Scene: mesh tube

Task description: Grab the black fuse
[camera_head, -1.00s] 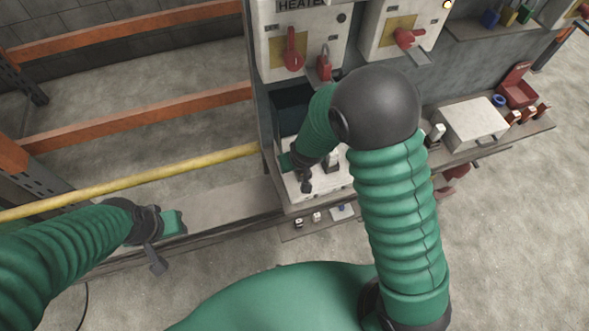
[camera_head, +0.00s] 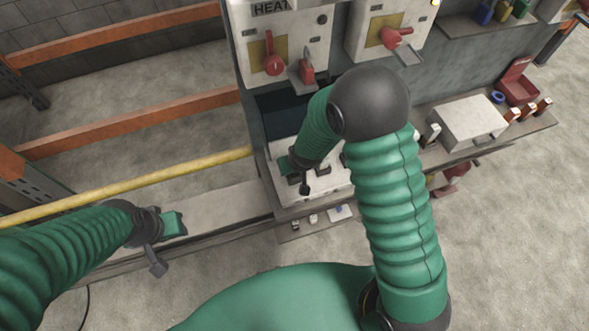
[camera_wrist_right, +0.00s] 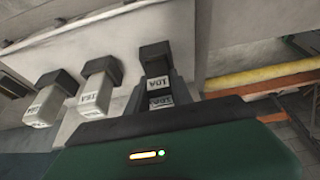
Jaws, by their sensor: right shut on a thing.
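The black fuse (camera_wrist_right: 158,88), with a white 10A label, is in the middle of the right wrist view. My right gripper (camera_wrist_right: 160,103) is shut on it, with dark fingers at its sides. The fuse's upper end is against the pale box face; I cannot tell whether it is still seated. In the head view my right gripper (camera_head: 297,163) is at the white fuse box (camera_head: 330,183), and the black fuse is hidden there. My left gripper (camera_head: 172,225) hangs away at the left, near the grey ledge; its finger opening cannot be made out.
Two pale fuses (camera_wrist_right: 97,92) (camera_wrist_right: 52,98) in black holders are left of the black fuse. Small parts lie on a low shelf (camera_head: 318,222). Heater switch boxes (camera_head: 285,45) hang above. A yellow rail (camera_head: 130,184) runs left. A white case (camera_head: 467,122) stands right.

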